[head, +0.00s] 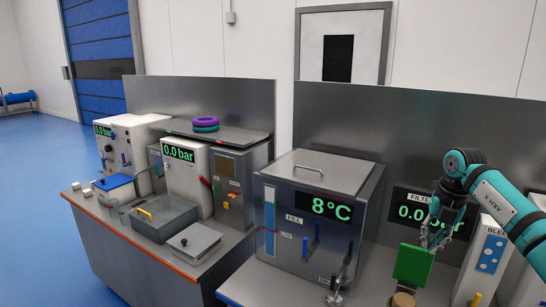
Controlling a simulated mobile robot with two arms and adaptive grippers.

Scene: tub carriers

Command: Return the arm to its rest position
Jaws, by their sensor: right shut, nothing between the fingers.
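My right arm comes in from the right edge in the head view. Its right gripper (431,243) hangs down in front of the filter display and is shut with nothing in it. Its fingertips overlap the top right corner of a green plate (412,266) in the picture; I cannot tell whether they touch it. My left arm and left gripper are not in view.
A steel tank reading 8°C (288,240) stands left of the gripper. A filter display (408,207) is behind it, a white panel with blue dots (490,253) to its right. A round tan piece (402,300) sits below the plate. The left bench holds several machines.

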